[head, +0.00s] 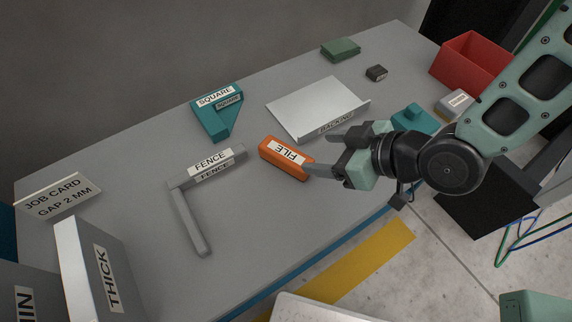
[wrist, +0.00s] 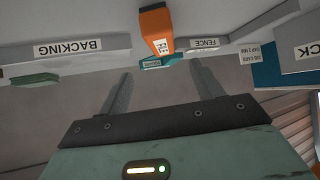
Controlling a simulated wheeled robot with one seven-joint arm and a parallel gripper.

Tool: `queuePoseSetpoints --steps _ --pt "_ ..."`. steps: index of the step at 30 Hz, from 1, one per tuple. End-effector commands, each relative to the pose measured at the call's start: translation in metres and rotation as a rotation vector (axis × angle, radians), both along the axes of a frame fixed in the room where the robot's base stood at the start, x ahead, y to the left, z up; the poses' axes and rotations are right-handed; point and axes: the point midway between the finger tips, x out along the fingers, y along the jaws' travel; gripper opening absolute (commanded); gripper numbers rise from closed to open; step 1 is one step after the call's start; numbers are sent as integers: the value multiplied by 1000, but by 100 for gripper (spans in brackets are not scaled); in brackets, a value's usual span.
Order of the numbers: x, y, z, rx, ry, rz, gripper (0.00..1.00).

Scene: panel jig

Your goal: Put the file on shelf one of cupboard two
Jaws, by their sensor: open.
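The orange file (head: 283,152), labelled FILE, lies on the grey bench near its front middle. My gripper (head: 322,154) is open, just right of the file. In the head view the near finger overlaps or adjoins the file's right end; I cannot tell whether they touch. In the wrist view the file (wrist: 155,22) shows at the top, beyond and between the two spread fingers (wrist: 163,80), with nothing held between them. No cupboard marked two and no shelf one can be made out in either view.
The grey FENCE (head: 210,168) lies left of the file and the teal SQUARE (head: 217,112) behind it. The BACKING plate (head: 318,104) is behind my gripper. A red bin (head: 472,62) stands at the right. The THICK block (head: 90,270) stands at the front left.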

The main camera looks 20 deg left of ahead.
Motion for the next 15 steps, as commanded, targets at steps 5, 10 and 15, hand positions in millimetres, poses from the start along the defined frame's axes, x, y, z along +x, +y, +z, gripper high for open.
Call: queuePoseSetpoints --steps 5,10,15 --pt "1 6 -13 -2 -4 0 65" --pt "9 35 -34 -3 -2 2 65" --pt "15 52 -46 -3 -3 0 65"
